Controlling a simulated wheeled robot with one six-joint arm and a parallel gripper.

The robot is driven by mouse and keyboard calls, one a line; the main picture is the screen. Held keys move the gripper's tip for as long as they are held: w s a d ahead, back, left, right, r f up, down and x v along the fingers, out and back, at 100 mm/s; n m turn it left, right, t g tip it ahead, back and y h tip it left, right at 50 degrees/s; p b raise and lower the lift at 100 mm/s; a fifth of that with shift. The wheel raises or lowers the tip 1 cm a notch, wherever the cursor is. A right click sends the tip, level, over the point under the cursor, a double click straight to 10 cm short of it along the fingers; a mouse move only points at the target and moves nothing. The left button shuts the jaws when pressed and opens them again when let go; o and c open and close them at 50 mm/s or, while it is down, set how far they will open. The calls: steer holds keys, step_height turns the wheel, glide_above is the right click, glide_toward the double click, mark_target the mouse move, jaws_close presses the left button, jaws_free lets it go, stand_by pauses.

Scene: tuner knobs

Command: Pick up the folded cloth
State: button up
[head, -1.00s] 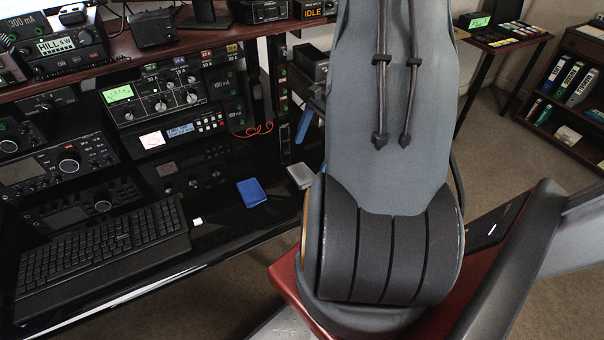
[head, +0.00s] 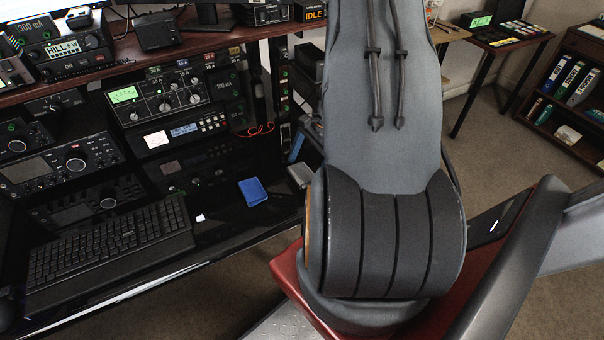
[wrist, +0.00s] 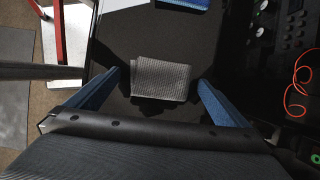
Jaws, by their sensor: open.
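The folded cloth (wrist: 160,79) is a small grey ribbed rectangle lying on the black desk top. It also shows in the head view (head: 300,174), just left of my arm. In the wrist view my gripper (wrist: 159,77) is open, with one blue finger to the left of the cloth and one to the right. Gaps show between the cloth and both fingers. How high the fingertips are above the desk is hard to tell. In the head view my arm hides most of the gripper; a bit of a blue finger shows above the cloth.
A blue flat item (head: 253,191) lies left of the cloth. A small white piece (head: 200,218) and a keyboard (head: 110,238) lie further left. Radio units (head: 160,105) stand behind, and an orange cable (head: 258,129) hangs near them.

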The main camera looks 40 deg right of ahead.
mark_target(305, 170)
steer(key=c, duration=1.1)
steer(key=shift+r, duration=0.1)
step_height(305, 170, up, 10)
steer(key=b, duration=0.2)
steer(key=shift+o, duration=1.1)
steer(key=shift+c, duration=0.7)
